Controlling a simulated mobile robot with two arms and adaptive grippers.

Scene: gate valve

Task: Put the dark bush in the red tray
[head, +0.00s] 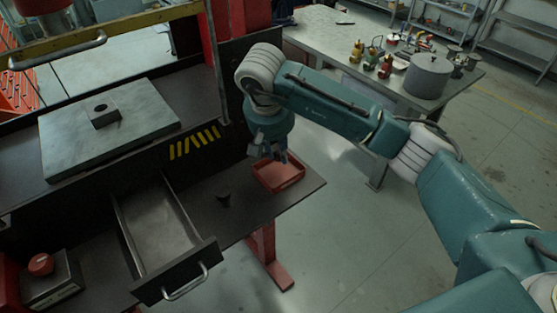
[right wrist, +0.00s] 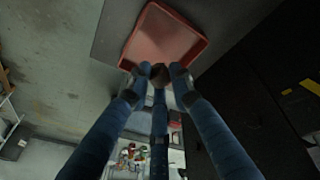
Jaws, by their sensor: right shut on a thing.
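My right gripper (head: 272,156) is over the red tray (head: 291,184), its fingers pointing down. In the right wrist view its fingers (right wrist: 160,74) are closed around a small dark brown round piece, which I take as the dark bush (right wrist: 160,80). The bush is partly covered by the fingertips, and in the head view I cannot make it out. The red tray also shows in the right wrist view (right wrist: 160,38), just beyond the fingertips. I cannot tell the exact height of the bush over the tray. My left gripper is not in view.
A small dark flared piece (head: 223,200) stands on the dark shelf left of the tray. An open drawer (head: 160,225) juts out further left. A block with a hole (head: 103,114) sits on a grey plate (head: 60,150). A cluttered workbench (head: 330,35) stands behind.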

